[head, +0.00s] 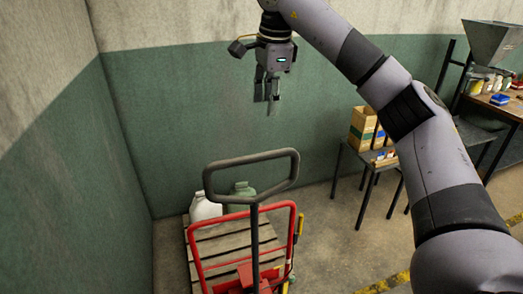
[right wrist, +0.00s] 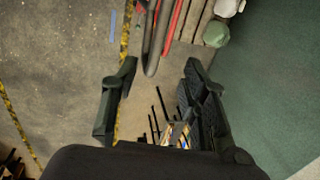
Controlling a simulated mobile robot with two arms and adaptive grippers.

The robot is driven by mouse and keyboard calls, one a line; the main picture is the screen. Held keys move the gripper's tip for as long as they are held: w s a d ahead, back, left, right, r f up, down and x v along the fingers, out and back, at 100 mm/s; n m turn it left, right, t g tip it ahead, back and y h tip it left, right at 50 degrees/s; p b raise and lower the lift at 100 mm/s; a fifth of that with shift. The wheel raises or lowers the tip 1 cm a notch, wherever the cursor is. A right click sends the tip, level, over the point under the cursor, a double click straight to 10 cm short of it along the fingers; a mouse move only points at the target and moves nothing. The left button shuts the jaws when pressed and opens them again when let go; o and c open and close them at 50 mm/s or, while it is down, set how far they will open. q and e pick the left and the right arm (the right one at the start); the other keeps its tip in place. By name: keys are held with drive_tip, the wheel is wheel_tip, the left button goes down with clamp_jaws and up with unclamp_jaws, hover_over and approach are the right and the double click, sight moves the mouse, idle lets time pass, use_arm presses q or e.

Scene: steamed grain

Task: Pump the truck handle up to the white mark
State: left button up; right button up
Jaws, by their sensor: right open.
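The pallet truck has a red frame (head: 198,262) and a dark loop handle (head: 208,188) on a dark upright shaft. The handle stands raised at the lower middle of the head view. In the right wrist view, the dark handle (right wrist: 152,62) and red frame show at the top, beyond the fingers. My right gripper (head: 267,97) is open and empty, pointing down above the handle and apart from it. Its spread fingers also show in the right wrist view (right wrist: 162,98). I cannot make out the white mark. My left gripper is in neither view.
A wooden pallet (head: 222,246) behind the frame carries a white jug (head: 204,208) and a green jug (head: 242,190). Green-and-white walls close in at left and back. A dark table (head: 348,153) with a cardboard box (head: 362,128) stands right. A metal hopper (head: 494,42) is farther right.

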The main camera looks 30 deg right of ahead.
drive_tip(key=p, duration=0.3)
approach(264, 153)
drive_tip(key=x, duration=0.9)
drive_tip(key=shift+f, duration=0.2)
clamp_jaws()
idle(0.3)
